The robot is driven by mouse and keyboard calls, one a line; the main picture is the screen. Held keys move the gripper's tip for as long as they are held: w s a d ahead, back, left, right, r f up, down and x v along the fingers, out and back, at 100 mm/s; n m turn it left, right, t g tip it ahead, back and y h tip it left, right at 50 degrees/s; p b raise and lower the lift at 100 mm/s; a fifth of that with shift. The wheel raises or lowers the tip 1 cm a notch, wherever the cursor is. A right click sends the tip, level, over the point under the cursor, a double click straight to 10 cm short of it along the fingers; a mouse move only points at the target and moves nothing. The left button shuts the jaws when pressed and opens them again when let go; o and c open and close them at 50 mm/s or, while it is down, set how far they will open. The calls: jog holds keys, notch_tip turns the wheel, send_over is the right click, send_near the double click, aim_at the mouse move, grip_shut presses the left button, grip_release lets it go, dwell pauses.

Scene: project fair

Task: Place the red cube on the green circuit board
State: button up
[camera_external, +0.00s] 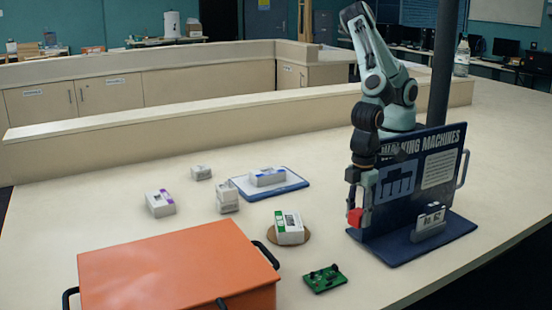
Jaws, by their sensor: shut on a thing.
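The red cube (355,217) shows between the fingers of my gripper (358,212), which points down and is shut on it. The cube is held in front of the left part of a dark blue display board. The green circuit board (324,279) lies flat on the table near the front edge, below and to the left of my gripper. It carries small dark parts and nothing red. Part of the cube is hidden by the fingers.
The blue display stand (436,180) with its base is close beside my gripper. An orange case (178,268) with black handles fills the front left. A white box (289,228) sits on a round brown mat (306,238). Several small white boxes and a blue-edged tray (285,193) lie further back.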

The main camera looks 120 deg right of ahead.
notch_tip(320, 180, up, 8)
jog(key=shift+r, duration=0.1)
jog(key=w+m, duration=0.1)
jog(key=w, duration=0.4)
send_over(325, 278)
notch_tip(325, 278, down, 12)
jog(key=shift+f, duration=2.3)
jog(key=o, duration=0.9)
jog(key=shift+f, duration=0.15)
jog(key=shift+c, duration=0.2)
